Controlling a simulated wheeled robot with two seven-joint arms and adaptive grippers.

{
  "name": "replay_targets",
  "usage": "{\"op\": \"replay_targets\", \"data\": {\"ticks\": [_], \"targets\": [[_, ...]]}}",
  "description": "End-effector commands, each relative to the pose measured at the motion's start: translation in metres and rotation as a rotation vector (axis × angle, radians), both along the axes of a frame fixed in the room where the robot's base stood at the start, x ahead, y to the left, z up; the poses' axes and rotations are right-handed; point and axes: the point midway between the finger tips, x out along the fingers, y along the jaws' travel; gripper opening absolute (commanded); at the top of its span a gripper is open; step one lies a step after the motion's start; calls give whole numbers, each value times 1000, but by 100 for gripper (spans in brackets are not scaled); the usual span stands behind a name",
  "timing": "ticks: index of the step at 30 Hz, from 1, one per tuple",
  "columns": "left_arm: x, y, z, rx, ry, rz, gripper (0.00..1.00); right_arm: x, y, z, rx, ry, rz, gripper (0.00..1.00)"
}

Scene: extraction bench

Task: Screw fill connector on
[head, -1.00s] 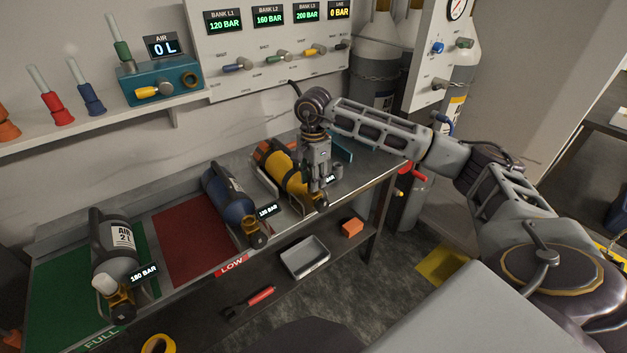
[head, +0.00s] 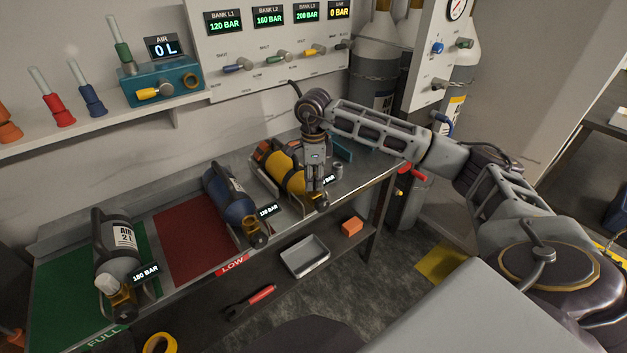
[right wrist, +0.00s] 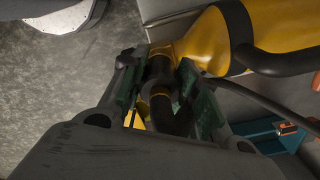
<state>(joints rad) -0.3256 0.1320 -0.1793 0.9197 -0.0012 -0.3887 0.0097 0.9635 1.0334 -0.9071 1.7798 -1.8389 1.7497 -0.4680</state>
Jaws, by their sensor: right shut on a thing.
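The yellow cylinder (head: 286,170) lies tilted in its rack on the bench, with its valve end toward the front edge. My right gripper (head: 316,187) is at that valve end, pointing down. In the right wrist view the gripper (right wrist: 165,92) is shut on the dark fill connector (right wrist: 159,75), with a finger on either side. The connector is at the neck of the yellow cylinder (right wrist: 205,42); whether its thread is engaged is hidden. A black hose (right wrist: 250,97) passes beside the fingers. My left gripper is not in view.
A blue cylinder (head: 228,195) and a grey cylinder (head: 115,245) lie to the left. A small grey cap-like piece (head: 338,171) stands right of the gripper. The panel (head: 270,50) rises behind. The red mat (head: 190,235) is mostly clear.

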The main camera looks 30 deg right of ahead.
Motion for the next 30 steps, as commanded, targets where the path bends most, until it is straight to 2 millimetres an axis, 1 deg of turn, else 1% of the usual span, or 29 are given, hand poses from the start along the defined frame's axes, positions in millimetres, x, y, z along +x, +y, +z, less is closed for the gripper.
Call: {"op": "replay_targets", "data": {"ticks": [30], "targets": [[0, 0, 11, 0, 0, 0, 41, 0, 0, 0, 1, 0, -577, 2]]}}
